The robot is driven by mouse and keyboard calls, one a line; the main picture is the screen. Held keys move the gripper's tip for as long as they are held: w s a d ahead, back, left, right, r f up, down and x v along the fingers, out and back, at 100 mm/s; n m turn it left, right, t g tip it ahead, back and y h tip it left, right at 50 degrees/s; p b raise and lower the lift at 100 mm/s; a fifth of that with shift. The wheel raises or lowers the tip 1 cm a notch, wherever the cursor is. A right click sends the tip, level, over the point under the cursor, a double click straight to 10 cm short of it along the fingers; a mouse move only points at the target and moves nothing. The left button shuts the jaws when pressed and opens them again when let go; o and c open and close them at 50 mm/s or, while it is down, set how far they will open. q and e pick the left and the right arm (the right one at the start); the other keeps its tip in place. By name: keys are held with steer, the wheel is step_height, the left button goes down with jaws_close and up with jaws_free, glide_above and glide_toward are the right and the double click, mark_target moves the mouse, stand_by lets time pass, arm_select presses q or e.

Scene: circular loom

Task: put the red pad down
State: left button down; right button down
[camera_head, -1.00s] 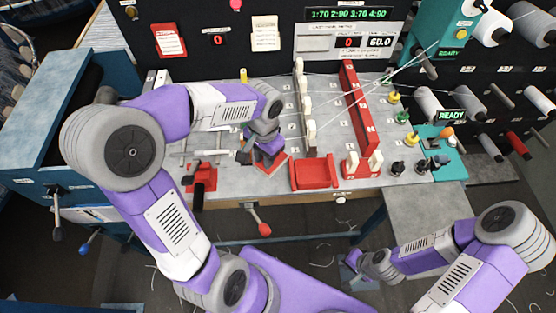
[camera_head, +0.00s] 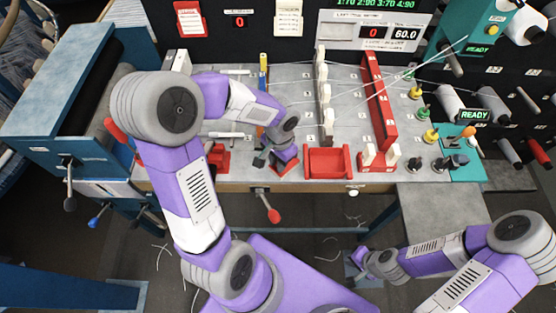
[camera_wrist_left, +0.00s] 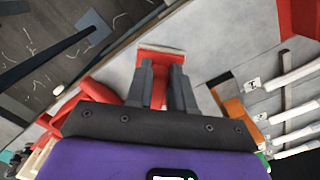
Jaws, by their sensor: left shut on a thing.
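The red pad (camera_wrist_left: 160,52) is between the fingertips of my left gripper (camera_wrist_left: 160,88) in the left wrist view, with a pale strip along its far edge. In the head view my left gripper (camera_head: 284,153) is low over the grey table's front part, and part of the red pad (camera_head: 287,168) shows below it. The gripper is shut on the pad. I cannot tell whether the pad touches the table. My right gripper (camera_head: 357,262) is in front of the table at the lower right, away from the pad; its fingers are too small to read.
A red open tray (camera_head: 328,162) stands just right of the left gripper. A red clamp-like part (camera_head: 218,158) is to its left. White posts (camera_head: 325,95) and a tall red bar (camera_head: 379,108) stand further right. A red-knobbed lever (camera_head: 272,213) juts from the front edge.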

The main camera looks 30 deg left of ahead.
arm_select(q)
steer(key=c, duration=1)
jaws_free()
steer(key=shift+f, duration=0.1)
steer(key=shift+r, duration=0.2)
steer(key=r+p, duration=0.1)
steer(key=r, duration=0.7)
steer(key=r+p, duration=0.1)
steer(key=r, duration=0.3)
steer(key=shift+w+p, duration=0.25)
steer(key=shift+p, duration=0.1)
